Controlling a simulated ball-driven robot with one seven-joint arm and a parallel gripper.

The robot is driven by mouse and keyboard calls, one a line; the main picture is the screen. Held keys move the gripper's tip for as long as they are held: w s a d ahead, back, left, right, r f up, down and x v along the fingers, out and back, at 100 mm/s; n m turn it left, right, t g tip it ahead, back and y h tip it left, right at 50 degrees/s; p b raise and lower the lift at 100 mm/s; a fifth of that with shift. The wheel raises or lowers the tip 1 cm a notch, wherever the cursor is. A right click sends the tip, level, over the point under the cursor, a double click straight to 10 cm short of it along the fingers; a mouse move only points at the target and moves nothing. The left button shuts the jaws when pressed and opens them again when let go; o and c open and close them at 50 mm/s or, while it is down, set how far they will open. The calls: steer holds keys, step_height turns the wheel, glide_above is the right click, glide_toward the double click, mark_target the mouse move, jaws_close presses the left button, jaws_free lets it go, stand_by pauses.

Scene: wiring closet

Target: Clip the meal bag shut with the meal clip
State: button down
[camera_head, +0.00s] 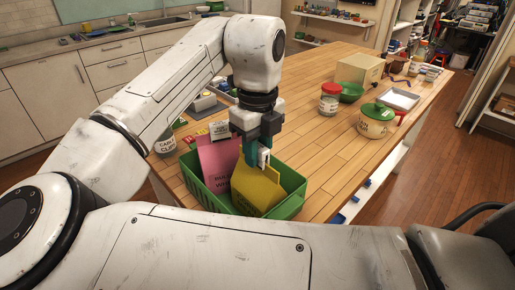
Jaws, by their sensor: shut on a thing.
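A green bin (293,204) stands at the near edge of the wooden table. It holds a yellow bag (258,193) at the right and a pink bag (219,165) at the left, both upright and leaning. Their print is too small to read surely, so I cannot tell which is the meal bag. My gripper (259,157) points down at the yellow bag's top edge. It is shut on a small white piece (264,157), which looks like the meal clip. The fingers partly hide it, and I cannot tell whether it is around the bag's edge or only beside it.
A white labelled tub (165,145) stands left of the bin. A red-lidded jar (329,99), a green bowl (350,92), a green-lidded pot (375,120), a cardboard box (359,70) and a tray (400,99) stand farther back. The table right of the bin is clear.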

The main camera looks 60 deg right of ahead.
steer(key=shift+f, duration=0.55)
steer(key=c, duration=0.8)
jaws_free()
step_height(320, 180, up, 11)
steer(key=shift+f, duration=0.1)
stand_by(0.5)
